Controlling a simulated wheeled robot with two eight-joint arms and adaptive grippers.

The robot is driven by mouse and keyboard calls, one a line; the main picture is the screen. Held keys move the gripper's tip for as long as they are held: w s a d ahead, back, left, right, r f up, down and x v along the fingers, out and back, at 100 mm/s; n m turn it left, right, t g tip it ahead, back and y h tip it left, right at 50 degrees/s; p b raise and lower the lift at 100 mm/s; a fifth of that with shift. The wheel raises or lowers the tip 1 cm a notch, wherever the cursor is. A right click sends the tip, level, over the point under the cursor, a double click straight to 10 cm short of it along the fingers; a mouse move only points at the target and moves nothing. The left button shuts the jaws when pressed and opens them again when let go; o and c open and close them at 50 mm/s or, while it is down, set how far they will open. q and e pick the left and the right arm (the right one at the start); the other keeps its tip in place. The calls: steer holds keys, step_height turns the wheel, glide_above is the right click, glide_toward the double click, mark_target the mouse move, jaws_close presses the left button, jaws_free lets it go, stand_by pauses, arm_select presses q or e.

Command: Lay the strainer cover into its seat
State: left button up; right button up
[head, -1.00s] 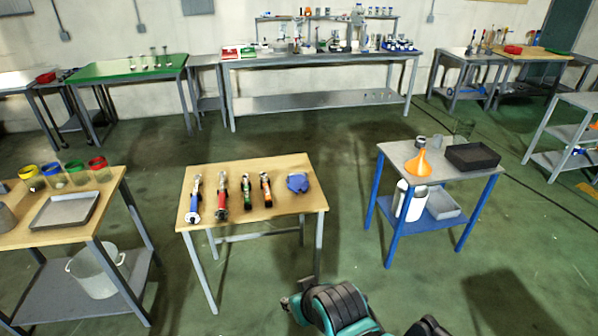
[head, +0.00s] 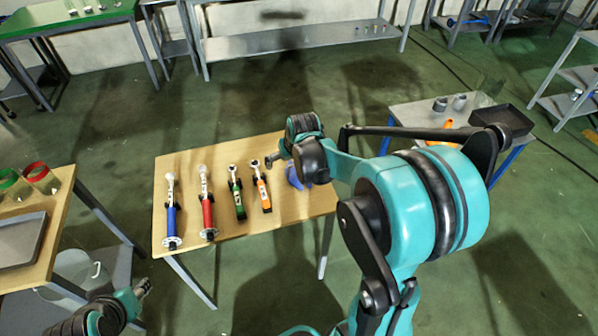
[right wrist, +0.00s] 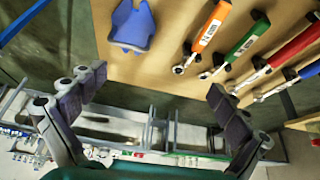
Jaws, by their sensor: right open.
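I cannot pick out a strainer cover or its seat for certain in either view. A blue, bracket-like piece (head: 297,176) lies at the right of the wooden table, partly hidden by my right arm; it also shows in the right wrist view (right wrist: 132,27). My right gripper (head: 275,160) is over the table's far right part, beside the orange-handled tool (head: 262,190). In the right wrist view its fingers (right wrist: 157,88) are spread wide with nothing between them. My left gripper (head: 142,289) is at the lower left, its jaws too small to read.
A green-handled (head: 237,195), a red-handled (head: 206,205) and a blue-handled tool (head: 171,210) lie in a row on the wooden table (head: 228,152). A side table with a grey tray (head: 20,240) stands left. A cart with a black tray (head: 508,120) stands right.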

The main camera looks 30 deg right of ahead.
steer(key=shift+m+g, duration=0.4)
steer(key=w+d+f, duration=0.2)
steer(key=f, duration=0.2)
steer(key=w+d+f, duration=0.2)
steer(key=d+f, duration=0.1)
steer(key=f, duration=0.1)
steer(key=w+d+f, duration=0.2)
steer(key=f, duration=0.2)
steer(key=shift+d+b, duration=0.3)
steer(key=shift+b, duration=0.1)
steer(key=b+x, duration=0.1)
steer(key=x, duration=0.1)
steer(key=b+x, duration=0.1)
steer(key=x, duration=0.2)
steer(key=shift+w+d+r, duration=0.15)
steer(key=shift+w+d, duration=0.05)
steer(key=shift+d, duration=0.05)
steer(key=shift+r, duration=0.1)
steer(key=c, duration=1.7)
steer(key=shift+r, duration=0.2)
steer(key=shift+c, duration=0.2)
